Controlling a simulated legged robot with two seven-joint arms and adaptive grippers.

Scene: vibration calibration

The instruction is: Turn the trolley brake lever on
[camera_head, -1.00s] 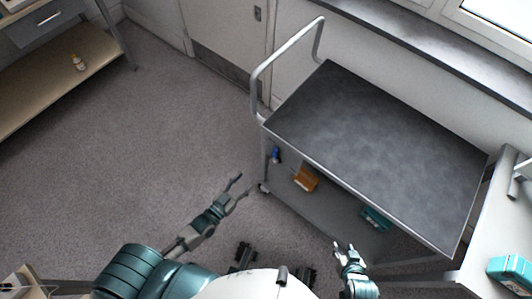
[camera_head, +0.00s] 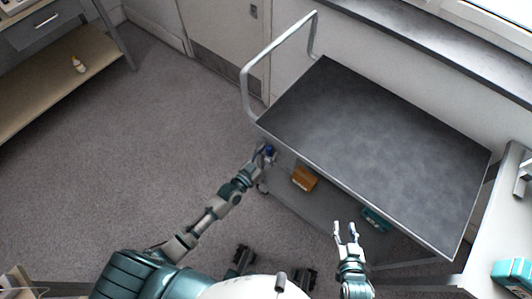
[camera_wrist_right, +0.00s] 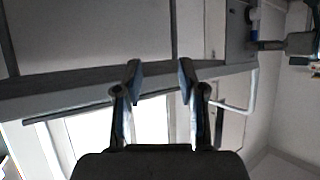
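The trolley (camera_head: 375,130) has a dark grey top and a light tubular handle (camera_head: 246,75) at its left end. A small blue part, which looks like the brake lever (camera_head: 270,150), is below the top at the near left corner. It also shows in the right wrist view (camera_wrist_right: 253,22). My left gripper (camera_head: 261,152) is right at the blue part; the fingers are small and partly merged with it, so contact or grip is unclear. My right gripper (camera_head: 346,232) is open and empty in front of the trolley's near long side. Its two spread fingers show in the right wrist view (camera_wrist_right: 160,90).
An orange-brown box (camera_head: 304,178) and a teal box (camera_head: 376,219) sit on the trolley's lower shelf. A light table (camera_head: 490,235) with a teal case (camera_head: 513,271) is at the right. A shelf unit (camera_head: 60,70) stands at upper left. The floor left of the trolley is clear.

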